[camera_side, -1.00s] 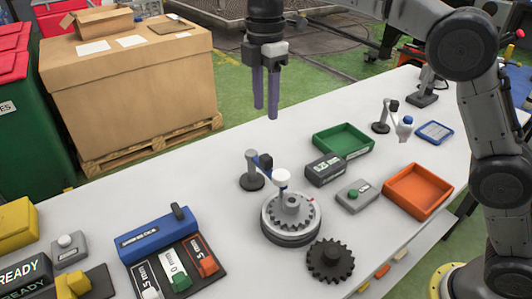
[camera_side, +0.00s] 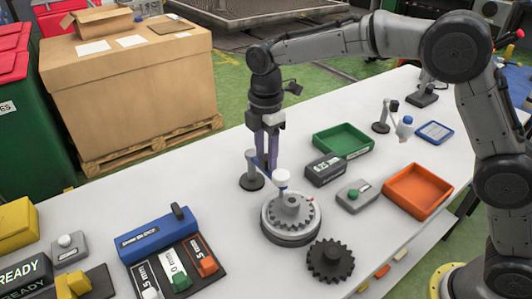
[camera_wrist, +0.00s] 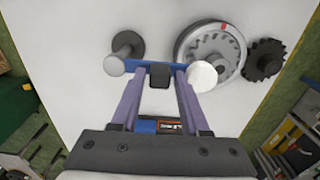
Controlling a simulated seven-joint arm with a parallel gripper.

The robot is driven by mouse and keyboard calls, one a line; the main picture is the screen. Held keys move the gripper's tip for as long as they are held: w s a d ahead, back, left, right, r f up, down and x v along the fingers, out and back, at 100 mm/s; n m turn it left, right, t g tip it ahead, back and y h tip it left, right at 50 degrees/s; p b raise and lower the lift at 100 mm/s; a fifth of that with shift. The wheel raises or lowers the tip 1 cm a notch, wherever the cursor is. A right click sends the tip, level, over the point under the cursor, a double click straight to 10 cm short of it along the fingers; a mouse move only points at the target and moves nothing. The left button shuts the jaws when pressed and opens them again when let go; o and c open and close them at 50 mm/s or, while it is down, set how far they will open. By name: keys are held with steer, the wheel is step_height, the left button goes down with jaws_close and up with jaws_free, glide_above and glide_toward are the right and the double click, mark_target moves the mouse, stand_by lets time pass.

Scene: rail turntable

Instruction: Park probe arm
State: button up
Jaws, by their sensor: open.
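The probe arm is a blue bar (camera_wrist: 143,64) on a grey post (camera_side: 251,164) with a round dark base. A white knob (camera_side: 281,175) sits at its outer end, over the edge of the round turntable (camera_side: 290,238), which carries a grey gear (camera_side: 291,208). My gripper (camera_side: 266,163) points down at the blue bar. In the wrist view my gripper (camera_wrist: 158,75) has its purple fingers apart, with a dark block (camera_wrist: 159,76) on the bar between them. The white knob (camera_wrist: 202,75) is just right of the right fingertip. Finger contact cannot be told.
A black gear (camera_side: 330,260) lies in front of the turntable. A grey box with a green button (camera_side: 356,196), a dark labelled block (camera_side: 326,170), a green tray (camera_side: 343,140) and an orange tray (camera_side: 417,191) stand to the right. A blue block (camera_side: 155,236) stands left.

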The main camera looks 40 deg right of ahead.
jaws_close()
stand_by(1.4)
